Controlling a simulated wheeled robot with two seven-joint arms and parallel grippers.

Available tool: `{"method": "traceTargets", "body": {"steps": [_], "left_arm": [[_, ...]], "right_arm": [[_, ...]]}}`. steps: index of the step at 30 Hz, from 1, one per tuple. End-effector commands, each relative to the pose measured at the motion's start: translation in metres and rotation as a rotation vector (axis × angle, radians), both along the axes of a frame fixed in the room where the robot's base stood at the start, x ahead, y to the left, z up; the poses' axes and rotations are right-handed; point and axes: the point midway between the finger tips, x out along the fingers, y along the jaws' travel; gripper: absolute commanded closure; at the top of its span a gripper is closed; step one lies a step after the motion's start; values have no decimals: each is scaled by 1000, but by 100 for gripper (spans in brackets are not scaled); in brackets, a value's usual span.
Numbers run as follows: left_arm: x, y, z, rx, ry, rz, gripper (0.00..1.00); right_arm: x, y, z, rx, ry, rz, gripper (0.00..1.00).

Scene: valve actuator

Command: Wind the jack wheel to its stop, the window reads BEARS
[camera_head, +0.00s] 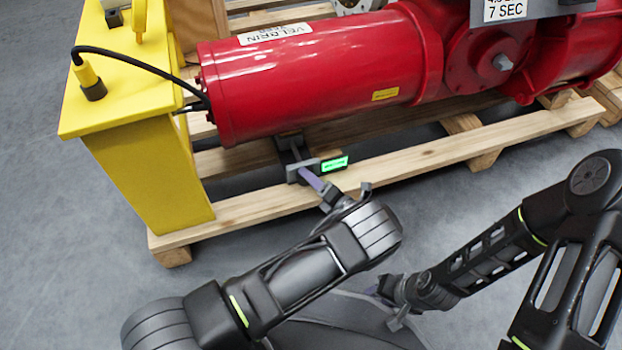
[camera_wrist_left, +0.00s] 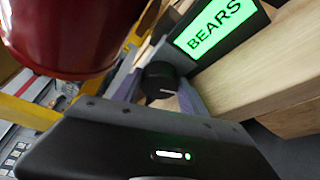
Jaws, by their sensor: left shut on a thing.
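The jack wheel (camera_wrist_left: 160,78) is a small black knob with a pale mark, seen in the left wrist view between the two fingers of my left gripper (camera_wrist_left: 158,88). The gripper is shut on it. In the head view my left gripper (camera_head: 311,180) reaches the small jack (camera_head: 294,152) under the red cylinder, and its fingers hide the wheel there. The window (camera_wrist_left: 216,29) beside the wheel is lit green and reads BEARS. It also glows green in the head view (camera_head: 334,163), too small to read. My right gripper (camera_head: 378,291) is low near my base, its finger gap unclear.
The red actuator cylinder (camera_head: 320,75) lies above a wooden pallet (camera_head: 420,158), close over my left gripper. A yellow stand (camera_head: 150,170) with a black cable stands at the left end. Grey floor (camera_head: 70,270) in front of the pallet is clear.

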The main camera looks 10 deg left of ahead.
Motion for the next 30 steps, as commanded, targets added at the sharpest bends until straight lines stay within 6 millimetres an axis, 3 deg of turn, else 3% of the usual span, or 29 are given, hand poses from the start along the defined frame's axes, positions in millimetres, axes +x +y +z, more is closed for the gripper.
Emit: {"method": "traceTargets", "body": {"steps": [12, 30], "left_arm": [[0, -1, -4, 230, 149, -2, 91], [0, -1, -4, 275, 177, -3, 91]], "right_arm": [[0, 0, 0, 0, 0, 0, 64], [0, 0, 0, 0, 0, 0, 64]]}}
